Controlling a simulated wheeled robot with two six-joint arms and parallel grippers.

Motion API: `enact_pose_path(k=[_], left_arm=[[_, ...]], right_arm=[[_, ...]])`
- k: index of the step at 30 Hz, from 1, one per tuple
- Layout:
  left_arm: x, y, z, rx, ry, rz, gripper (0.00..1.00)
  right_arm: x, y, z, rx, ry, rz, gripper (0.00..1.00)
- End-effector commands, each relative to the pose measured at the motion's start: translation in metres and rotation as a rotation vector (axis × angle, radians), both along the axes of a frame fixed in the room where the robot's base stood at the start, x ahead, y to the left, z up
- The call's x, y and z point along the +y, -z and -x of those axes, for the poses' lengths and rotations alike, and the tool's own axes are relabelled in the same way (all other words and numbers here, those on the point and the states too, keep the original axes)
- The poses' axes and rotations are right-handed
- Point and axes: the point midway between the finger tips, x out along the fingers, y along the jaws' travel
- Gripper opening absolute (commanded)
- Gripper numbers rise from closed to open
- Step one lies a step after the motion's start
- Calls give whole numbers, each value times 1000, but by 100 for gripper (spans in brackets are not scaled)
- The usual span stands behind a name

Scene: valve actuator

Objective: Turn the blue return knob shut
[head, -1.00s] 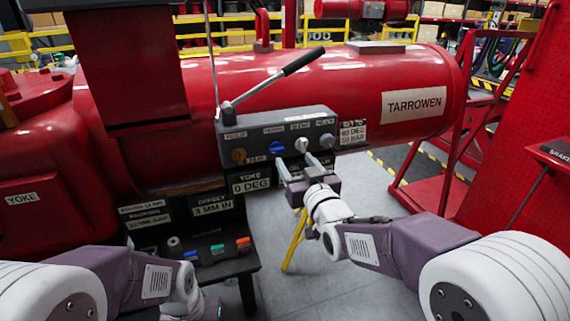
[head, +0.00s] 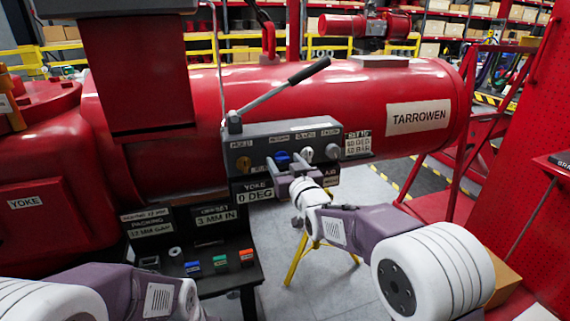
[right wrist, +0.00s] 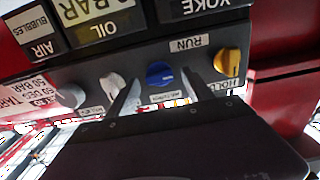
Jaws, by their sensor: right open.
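The blue return knob (head: 282,158) is on the grey valve panel (head: 262,144), between a gold knob (head: 243,163) and a white knob (head: 307,155). My right gripper (head: 284,167) is open in front of the blue knob. In the right wrist view, the blue knob (right wrist: 159,74) appears between the two open fingers (right wrist: 157,92), with a gap on each side. I cannot tell how far the fingertips reach along it. My left arm shows at the lower left of the head view, but its gripper is out of view.
A long grey lever (head: 285,88) with a black grip rises above the panel. The large red cylinder (head: 420,90) stands behind it. A small black table (head: 240,268) with coloured blocks is below left.

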Motion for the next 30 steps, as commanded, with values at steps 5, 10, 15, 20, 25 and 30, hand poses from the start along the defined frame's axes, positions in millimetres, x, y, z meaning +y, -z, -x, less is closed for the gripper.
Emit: enact_pose_path(k=[5,10,15,20,25,30], left_arm=[[0,0,0,0,0,0,36],[0,0,0,0,0,0,36],[0,0,0,0,0,0,36],[0,2,0,0,0,0,36],[0,6,0,0,0,0,36],[0,11,0,0,0,0,36]], right_arm=[[0,0,0,0,0,0,54],[0,0,0,0,0,0,7],[0,0,0,1,0,-4,0],[0,1,0,12,0,-36,0],[-1,1,0,40,0,-124,0],[-1,2,0,85,0,-261,0]])
